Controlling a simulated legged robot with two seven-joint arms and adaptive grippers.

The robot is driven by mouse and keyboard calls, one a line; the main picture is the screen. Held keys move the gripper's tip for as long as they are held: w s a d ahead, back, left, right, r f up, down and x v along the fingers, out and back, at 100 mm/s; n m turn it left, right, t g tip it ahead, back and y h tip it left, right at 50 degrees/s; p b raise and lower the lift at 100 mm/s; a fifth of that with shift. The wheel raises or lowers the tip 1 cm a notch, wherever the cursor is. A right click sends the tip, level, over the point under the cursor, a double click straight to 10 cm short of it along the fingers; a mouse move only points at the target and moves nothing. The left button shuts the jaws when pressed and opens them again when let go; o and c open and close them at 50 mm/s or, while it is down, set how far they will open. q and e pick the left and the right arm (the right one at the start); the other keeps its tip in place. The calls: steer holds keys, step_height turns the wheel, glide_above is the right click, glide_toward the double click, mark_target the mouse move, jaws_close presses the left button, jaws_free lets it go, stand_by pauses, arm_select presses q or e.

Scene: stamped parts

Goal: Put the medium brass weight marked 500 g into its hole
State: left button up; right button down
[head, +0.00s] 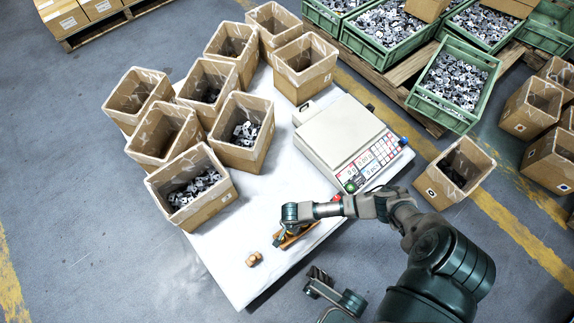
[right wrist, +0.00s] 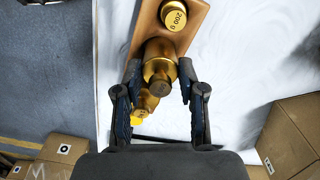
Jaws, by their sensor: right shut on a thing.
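In the head view my right gripper (head: 291,222) is low over the wooden block (head: 303,234) near the table's front edge. In the right wrist view its fingers (right wrist: 160,82) are shut on a brass weight (right wrist: 160,50); its mark is not readable. The weight is at the lower end of the wooden block (right wrist: 193,35); whether it sits in a hole cannot be told. A brass weight marked 200 g (right wrist: 174,18) stands at the block's upper part. Other brass pieces (right wrist: 146,103) show below the held weight. My left gripper (head: 318,280) is at the bottom.
A counting scale (head: 340,130) stands behind the right gripper on the white table (head: 222,262). Several cardboard boxes (head: 190,190), some with metal parts, fill the table's left and back. Another box (head: 455,172) is on the floor at right. The table's front left corner is mostly clear.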

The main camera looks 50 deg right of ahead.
steer(key=f, duration=0.1)
steer(key=f+b, duration=0.1)
steer(key=f, duration=0.1)
steer(key=shift+s, duration=0.35)
steer(key=shift+d+f, duration=0.15)
steer(key=shift+f, duration=0.05)
steer(key=c, duration=0.7)
jaws_free()
steer(key=shift+w+r, duration=0.1)
steer(key=shift+w, duration=0.05)
